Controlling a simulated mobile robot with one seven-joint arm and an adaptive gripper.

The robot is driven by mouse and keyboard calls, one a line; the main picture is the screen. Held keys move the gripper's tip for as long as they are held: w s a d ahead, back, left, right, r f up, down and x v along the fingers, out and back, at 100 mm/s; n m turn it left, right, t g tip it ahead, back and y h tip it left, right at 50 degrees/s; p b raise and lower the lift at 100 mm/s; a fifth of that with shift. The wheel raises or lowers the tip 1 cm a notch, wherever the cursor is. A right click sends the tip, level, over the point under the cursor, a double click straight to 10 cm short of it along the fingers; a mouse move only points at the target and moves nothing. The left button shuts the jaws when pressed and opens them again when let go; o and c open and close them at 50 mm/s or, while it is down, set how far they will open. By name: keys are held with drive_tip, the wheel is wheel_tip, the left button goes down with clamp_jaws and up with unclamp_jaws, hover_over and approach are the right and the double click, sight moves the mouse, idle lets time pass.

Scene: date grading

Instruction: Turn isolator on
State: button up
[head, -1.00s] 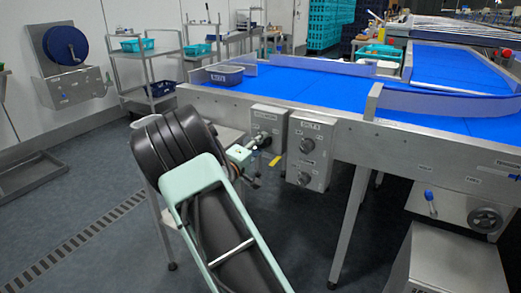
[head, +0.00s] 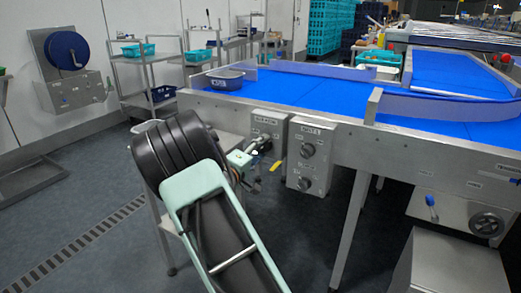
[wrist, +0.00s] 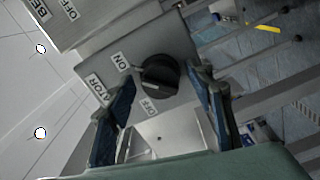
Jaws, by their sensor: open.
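The isolator is a grey metal box (head: 270,118) on the conveyor's side, left of a second switch box (head: 311,140). In the wrist view its black rotary knob (wrist: 160,75) sits on a grey face between an ON label (wrist: 121,62) and an OFF label (wrist: 151,107). A label ending in "ATOR" (wrist: 100,89) is beside them. I cannot tell surely which mark the knob points to. My gripper (wrist: 165,79) is open, with one blue-grey finger on each side of the knob; contact is not clear. In the head view my gripper (head: 256,150) partly hides the isolator's knob.
The second box carries two dark knobs close to the right of my gripper. A yellow piece (head: 275,166) hangs below the isolator. A table leg (head: 350,230) stands to the right.

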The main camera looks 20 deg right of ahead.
drive_tip(key=v, duration=1.2)
